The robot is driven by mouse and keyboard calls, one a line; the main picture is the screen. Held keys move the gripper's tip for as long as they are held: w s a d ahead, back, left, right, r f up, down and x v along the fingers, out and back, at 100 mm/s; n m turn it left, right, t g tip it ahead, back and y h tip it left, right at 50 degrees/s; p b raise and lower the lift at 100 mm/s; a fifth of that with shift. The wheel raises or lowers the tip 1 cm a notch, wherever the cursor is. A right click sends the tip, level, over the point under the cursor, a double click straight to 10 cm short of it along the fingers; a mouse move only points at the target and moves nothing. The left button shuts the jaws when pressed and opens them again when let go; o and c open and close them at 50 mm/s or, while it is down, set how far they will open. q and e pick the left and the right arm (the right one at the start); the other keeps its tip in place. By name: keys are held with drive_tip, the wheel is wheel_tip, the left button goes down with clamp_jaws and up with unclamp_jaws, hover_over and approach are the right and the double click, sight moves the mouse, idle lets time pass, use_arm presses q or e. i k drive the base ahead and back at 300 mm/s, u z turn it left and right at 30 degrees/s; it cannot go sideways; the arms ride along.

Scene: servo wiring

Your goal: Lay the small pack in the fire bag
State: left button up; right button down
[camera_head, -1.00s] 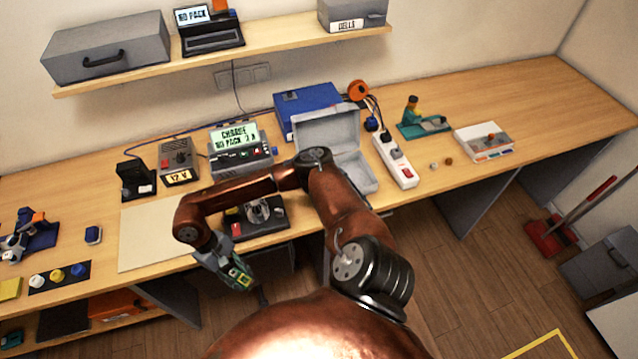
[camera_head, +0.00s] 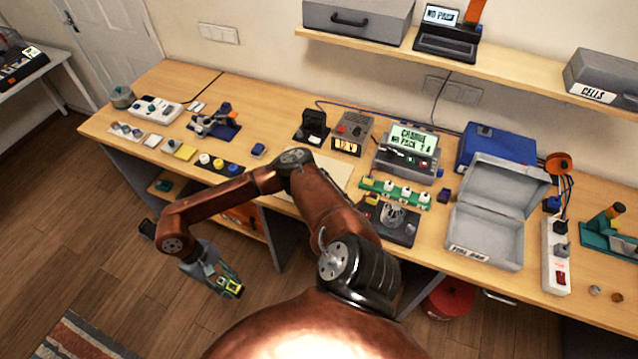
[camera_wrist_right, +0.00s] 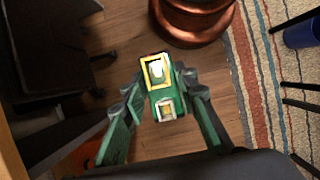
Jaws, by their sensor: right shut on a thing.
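My right gripper (camera_head: 228,285) hangs over the floor in front of the bench, left of my elbow. It is shut on a small green block with yellow-framed parts, which looks like the small pack (camera_head: 233,290). In the right wrist view the pack (camera_wrist_right: 160,84) sits between the two fingers of the gripper (camera_wrist_right: 158,98). The fire bag (camera_head: 483,254) appears to be the grey, labelled case on the bench at the right, with its lid raised. My left gripper is not in view.
A charger (camera_head: 407,152), a green strip with white sockets (camera_head: 397,192) and a blue box (camera_head: 497,147) stand left of and behind the case. A white power strip (camera_head: 556,262) lies to its right. My right arm covers part of the bench's front edge. Floor is free around the gripper.

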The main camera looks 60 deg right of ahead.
sight(482, 239)
drive_tip(key=u, duration=0.05)
drive_tip(key=k, duration=2.05)
drive_tip(key=z, duration=1.6)
